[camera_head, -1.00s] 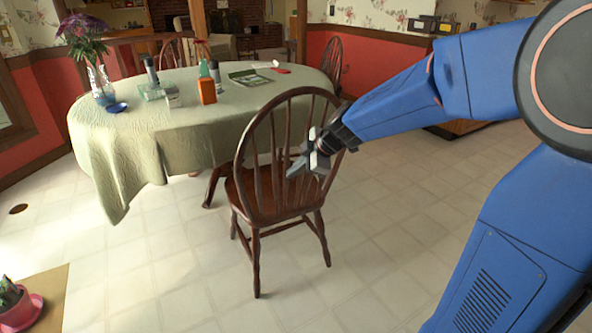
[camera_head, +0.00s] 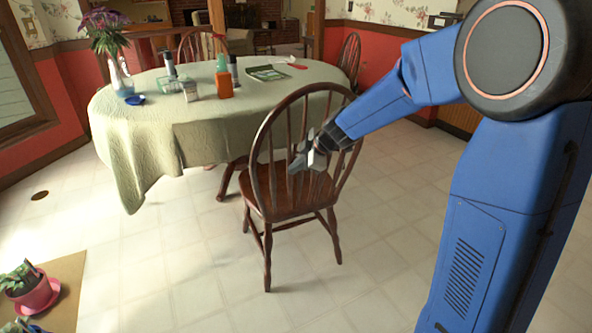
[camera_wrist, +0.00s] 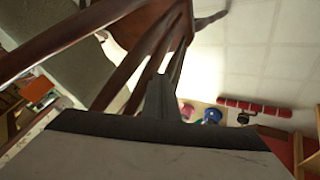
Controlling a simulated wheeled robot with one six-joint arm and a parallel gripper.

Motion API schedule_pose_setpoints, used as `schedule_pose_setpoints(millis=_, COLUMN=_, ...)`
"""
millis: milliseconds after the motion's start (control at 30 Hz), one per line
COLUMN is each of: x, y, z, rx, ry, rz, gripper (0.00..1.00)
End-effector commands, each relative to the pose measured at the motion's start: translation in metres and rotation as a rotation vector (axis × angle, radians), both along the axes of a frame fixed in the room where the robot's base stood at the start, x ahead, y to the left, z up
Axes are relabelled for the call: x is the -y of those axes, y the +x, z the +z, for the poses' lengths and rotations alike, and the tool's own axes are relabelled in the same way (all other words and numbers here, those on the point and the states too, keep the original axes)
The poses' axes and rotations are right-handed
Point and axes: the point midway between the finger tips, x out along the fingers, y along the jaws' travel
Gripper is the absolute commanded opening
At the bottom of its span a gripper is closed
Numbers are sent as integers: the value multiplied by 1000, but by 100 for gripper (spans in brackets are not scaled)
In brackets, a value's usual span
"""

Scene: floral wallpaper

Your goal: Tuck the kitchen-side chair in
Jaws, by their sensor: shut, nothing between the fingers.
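The dark wooden spindle-back chair (camera_head: 293,205) stands on the tiled floor at the near side of the table, with its back toward me. Its seat front is close to the hanging cloth of the oval table (camera_head: 205,130). My gripper (camera_head: 302,160) is shut and empty, at the chair's back on the right side, level with the spindles. In the wrist view the shut fingers (camera_wrist: 160,95) lie beside the chair's spindles (camera_wrist: 125,75). I cannot tell whether they touch.
Bottles, an orange container (camera_head: 224,85) and a flower vase (camera_head: 121,80) stand on the table. Other chairs (camera_head: 349,58) stand at its far side. A potted plant (camera_head: 35,292) is at lower left. The floor right of the chair is clear.

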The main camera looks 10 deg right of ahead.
Motion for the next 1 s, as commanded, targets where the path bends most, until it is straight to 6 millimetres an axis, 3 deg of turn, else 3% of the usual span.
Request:
schedule_pose_setpoints(millis=267, x=-1, y=2, z=0, rx=0, ry=0, rz=0, gripper=0)
schedule_pose_setpoints(millis=467, x=-6, y=23, z=-1, rx=-1, ry=0, rz=0, gripper=0)
schedule_pose_setpoints(millis=667, x=-18, y=71, z=-1, rx=0, ry=0, rz=1, gripper=0)
schedule_pose_setpoints(millis=1000, x=-45, y=178, z=-1, rx=2, ry=0, rz=1, gripper=0)
